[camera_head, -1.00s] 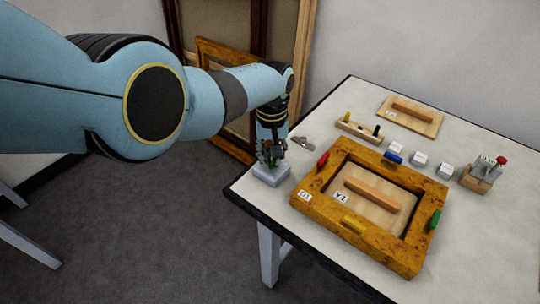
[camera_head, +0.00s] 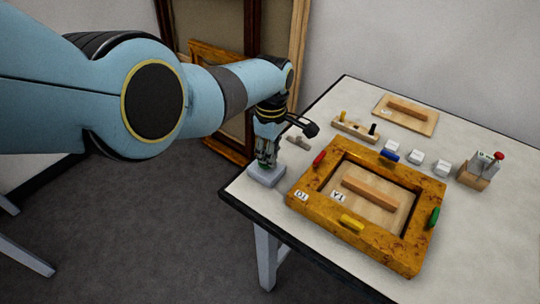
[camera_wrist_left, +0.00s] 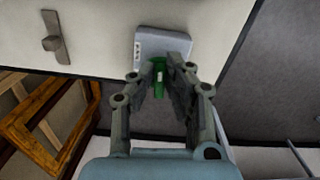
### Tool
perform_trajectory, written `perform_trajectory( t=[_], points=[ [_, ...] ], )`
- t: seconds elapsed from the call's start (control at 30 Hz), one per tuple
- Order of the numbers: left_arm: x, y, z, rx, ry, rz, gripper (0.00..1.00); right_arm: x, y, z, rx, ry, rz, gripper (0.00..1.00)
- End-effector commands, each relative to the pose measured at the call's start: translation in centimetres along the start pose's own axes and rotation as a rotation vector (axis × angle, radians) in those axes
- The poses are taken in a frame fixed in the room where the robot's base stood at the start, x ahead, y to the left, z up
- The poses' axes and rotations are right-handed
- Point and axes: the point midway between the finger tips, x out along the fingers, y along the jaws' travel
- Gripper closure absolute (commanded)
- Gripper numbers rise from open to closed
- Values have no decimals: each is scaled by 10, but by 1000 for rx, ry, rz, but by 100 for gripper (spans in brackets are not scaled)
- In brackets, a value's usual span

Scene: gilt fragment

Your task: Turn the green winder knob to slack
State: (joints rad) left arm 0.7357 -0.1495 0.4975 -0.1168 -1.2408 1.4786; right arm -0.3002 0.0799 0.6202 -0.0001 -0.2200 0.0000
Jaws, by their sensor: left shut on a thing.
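The green winder knob (camera_wrist_left: 160,76) stands on a small grey box (camera_wrist_left: 165,43) in the left wrist view. The grey box also shows in the head view (camera_head: 267,178), at the near left corner of the table. My left gripper (camera_wrist_left: 161,66) is shut on the knob, one finger on each side; it also shows from above the box in the head view (camera_head: 264,165). The fingers hide much of the knob in the head view. Marks on the box are too small to read. My right gripper is in neither view.
A burl frame (camera_head: 310,200) with coloured clips lies right of the box on the table (camera_head: 475,240). Behind it are a peg rack (camera_head: 355,132), a wooden panel (camera_head: 425,126), several white blocks and a red-knobbed device (camera_head: 484,168). A small metal piece (camera_wrist_left: 55,40) lies near the box.

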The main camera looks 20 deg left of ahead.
Motion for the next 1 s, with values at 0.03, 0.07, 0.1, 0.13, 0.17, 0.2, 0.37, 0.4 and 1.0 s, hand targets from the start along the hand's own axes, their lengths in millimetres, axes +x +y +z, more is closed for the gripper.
perform_trajectory(
  t=[0.03, 0.07, 0.1, 0.13, 0.17, 0.2, 0.37, 0.4, 1.0],
  points=[
    [0, 2, 0, -43, 1, 3, 100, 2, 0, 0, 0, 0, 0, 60],
    [0, 2, 0, -72, 1, 3, 100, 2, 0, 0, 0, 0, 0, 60],
    [0, 3, 0, -110, 1, 3, 100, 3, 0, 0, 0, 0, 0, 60],
    [0, 3, 0, -138, 1, 3, 100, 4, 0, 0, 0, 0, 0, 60],
    [0, 3, 0, -167, 1, 3, 100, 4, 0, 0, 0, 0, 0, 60],
    [0, 4, -1, -205, 1, 3, 100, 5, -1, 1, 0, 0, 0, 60],
    [0, 5, -1, -357, 1, 2, 100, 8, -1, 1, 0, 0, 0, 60],
    [0, 6, -1, -395, 1, 2, 100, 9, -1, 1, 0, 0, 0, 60],
    [0, 12, -6, -965, -1, 3, 100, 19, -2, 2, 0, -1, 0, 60]
  ],
)
